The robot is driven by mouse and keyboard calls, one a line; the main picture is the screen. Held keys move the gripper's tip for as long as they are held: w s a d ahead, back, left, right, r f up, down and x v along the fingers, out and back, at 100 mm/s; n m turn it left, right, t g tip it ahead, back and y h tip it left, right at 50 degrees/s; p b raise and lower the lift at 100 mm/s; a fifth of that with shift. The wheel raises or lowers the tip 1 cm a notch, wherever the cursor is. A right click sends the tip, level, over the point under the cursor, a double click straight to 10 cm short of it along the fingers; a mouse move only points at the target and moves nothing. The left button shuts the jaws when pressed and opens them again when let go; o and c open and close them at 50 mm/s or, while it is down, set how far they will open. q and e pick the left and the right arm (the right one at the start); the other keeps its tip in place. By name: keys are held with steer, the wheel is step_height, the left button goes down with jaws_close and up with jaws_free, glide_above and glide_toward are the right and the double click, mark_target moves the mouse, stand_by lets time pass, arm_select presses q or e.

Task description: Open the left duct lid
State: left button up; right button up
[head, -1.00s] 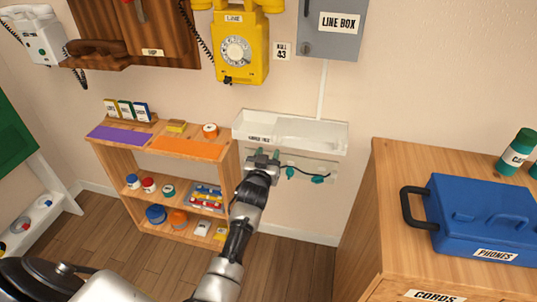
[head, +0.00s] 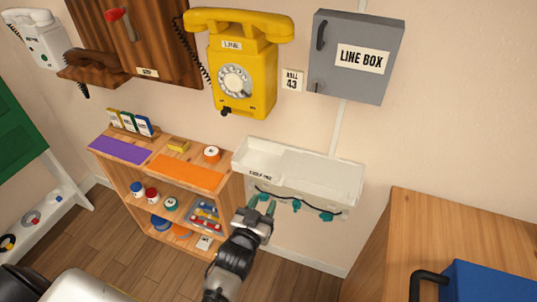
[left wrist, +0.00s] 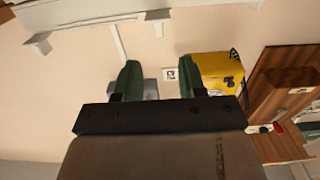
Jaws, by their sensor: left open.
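The white duct (head: 350,178) is fixed to the wall below the line box. Its left part carries a small label and shows a shallow recessed top; I cannot tell how its lid stands. My left gripper (head: 262,205) is open, its green fingertips just below the duct's left front edge in the picture. I cannot tell if they touch it. In the left wrist view the two fingers (left wrist: 160,82) stand apart with nothing seen held between them. My right gripper is not in view.
A wooden shelf (head: 225,190) stands close on the left. The yellow phone (head: 260,90) and grey line box (head: 335,85) hang above. A wooden cabinet (head: 430,230) with a blue case (head: 490,285) is at right.

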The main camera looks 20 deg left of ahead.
mark_target(276, 179)
arm_select(q)
steer(key=w, duration=1)
steer(key=shift+d+r, duration=0.15)
steer(key=shift+r, duration=0.05)
steer(key=shift+c, duration=0.9)
jaws_close()
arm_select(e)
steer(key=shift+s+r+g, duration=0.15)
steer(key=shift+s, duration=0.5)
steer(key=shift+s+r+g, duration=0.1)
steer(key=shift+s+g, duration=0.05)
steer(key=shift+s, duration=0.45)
